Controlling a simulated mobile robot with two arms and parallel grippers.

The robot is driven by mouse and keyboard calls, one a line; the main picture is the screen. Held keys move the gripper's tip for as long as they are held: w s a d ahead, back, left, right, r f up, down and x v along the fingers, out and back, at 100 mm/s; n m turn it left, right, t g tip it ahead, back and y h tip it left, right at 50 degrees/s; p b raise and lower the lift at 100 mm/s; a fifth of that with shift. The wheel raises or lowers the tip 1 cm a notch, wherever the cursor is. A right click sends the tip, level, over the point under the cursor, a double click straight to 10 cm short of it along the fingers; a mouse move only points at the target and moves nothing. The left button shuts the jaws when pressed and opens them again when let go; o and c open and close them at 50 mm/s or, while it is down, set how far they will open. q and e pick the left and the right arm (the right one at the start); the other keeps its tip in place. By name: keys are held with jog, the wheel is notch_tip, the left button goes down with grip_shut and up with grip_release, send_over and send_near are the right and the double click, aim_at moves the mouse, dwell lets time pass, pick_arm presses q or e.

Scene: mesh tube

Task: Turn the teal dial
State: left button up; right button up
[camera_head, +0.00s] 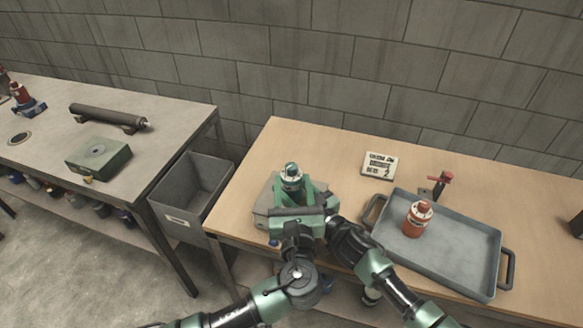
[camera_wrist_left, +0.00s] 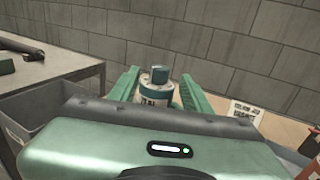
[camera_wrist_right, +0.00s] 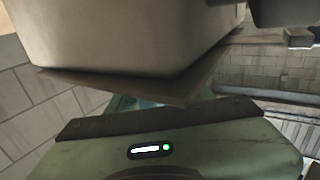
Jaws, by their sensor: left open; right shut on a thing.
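The teal dial (camera_head: 291,170) sits on top of a pale collar with dark marks, near the left front of the wooden table. It also shows in the left wrist view (camera_wrist_left: 159,74). My left gripper (camera_head: 292,186) is open, with one green finger on each side of the dial and collar; I cannot tell if they touch. The grey housing (camera_head: 264,207) beneath is partly hidden by my gripper. My right gripper (camera_wrist_right: 150,103) is low at the housing's right, mostly hidden in the head view. It is shut on what seems to be the housing, which fills the upper right wrist view.
A grey tray (camera_head: 455,262) at the right holds an orange-red canister (camera_head: 417,219). A red-handled fixture (camera_head: 440,179) and a printed card (camera_head: 379,165) are behind. A grey bin (camera_head: 190,190) stands between the tables. The left table holds a dark cylinder (camera_head: 105,116) and green box (camera_head: 98,157).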

pick_arm(q)
jog(key=shift+s+d, duration=0.1)
jog(key=shift+s, duration=1.5)
pick_arm(e)
jog(key=o, duration=1.6)
